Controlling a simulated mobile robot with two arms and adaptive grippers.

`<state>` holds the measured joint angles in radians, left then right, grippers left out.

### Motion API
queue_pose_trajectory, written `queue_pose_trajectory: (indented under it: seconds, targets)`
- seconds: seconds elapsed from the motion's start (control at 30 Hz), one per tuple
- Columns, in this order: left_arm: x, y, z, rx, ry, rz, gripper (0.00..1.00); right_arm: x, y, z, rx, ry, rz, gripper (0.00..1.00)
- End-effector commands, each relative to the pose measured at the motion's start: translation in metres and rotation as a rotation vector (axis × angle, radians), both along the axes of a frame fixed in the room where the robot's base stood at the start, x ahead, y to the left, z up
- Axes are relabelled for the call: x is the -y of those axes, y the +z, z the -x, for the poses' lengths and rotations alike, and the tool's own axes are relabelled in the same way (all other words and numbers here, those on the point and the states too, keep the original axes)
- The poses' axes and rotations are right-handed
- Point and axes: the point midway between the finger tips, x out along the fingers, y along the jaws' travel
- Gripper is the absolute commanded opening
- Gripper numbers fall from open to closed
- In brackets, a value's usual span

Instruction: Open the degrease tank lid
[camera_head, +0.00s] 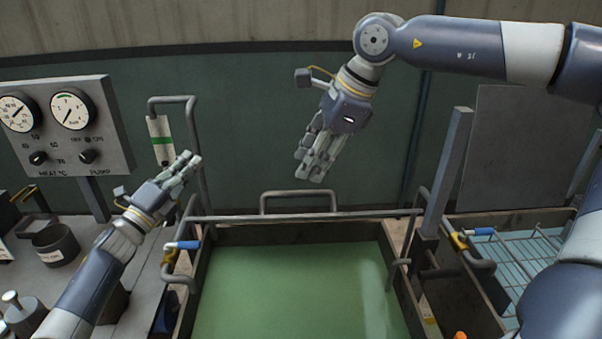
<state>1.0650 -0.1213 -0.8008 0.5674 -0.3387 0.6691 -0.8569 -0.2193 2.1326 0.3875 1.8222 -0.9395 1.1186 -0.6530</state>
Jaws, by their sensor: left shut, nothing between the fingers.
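A dark-walled tank (208,290) stands at the front centre, with a flat green surface (290,290) inside its rim. I cannot tell whether this surface is liquid or a lid, and no label names the tank. A grey bar handle (298,193) stands at the tank's back edge. My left gripper (195,162) is shut and empty, beside a bent grey pipe (190,120) left of the tank. My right gripper (308,172) hangs above the tank's back edge, fingers pointing down and apart from the handle. Its fingers lie close together; their opening is unclear.
A gauge panel (62,120) and a dark cup (55,245) are at the left. Blue-tipped levers (182,245) sit at the tank's side. At the right, a wire rack (525,262) lies in another tank, with an upright grey panel (525,140) behind it.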

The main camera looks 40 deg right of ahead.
Motion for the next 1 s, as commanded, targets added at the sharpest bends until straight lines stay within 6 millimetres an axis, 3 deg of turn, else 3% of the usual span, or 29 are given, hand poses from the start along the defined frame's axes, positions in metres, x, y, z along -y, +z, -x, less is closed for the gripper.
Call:
queue_pose_trajectory:
  seconds: [0.1,0.3,0.73,0.87,1.0]
  targets:
    - [0.0,0.007,0.0,0.0,0.0,0.0,0.0,-0.005,-0.02,-0.008,-0.005,0.001,0.0,0.33]
    - [0.0,0.012,0.0,0.0,0.0,0.0,0.0,-0.011,-0.042,-0.017,-0.001,-0.001,-0.001,0.33]
    - [0.0,0.012,0.0,0.0,0.0,0.0,0.0,-0.012,-0.05,-0.02,0.002,-0.001,0.0,0.33]
    - [0.0,0.012,0.0,0.0,0.0,0.0,0.0,-0.011,-0.05,-0.02,0.003,-0.002,0.0,0.03]
    - [0.0,0.012,0.0,0.0,0.0,0.0,0.0,-0.011,-0.05,-0.02,0.002,-0.003,0.001,0.0]
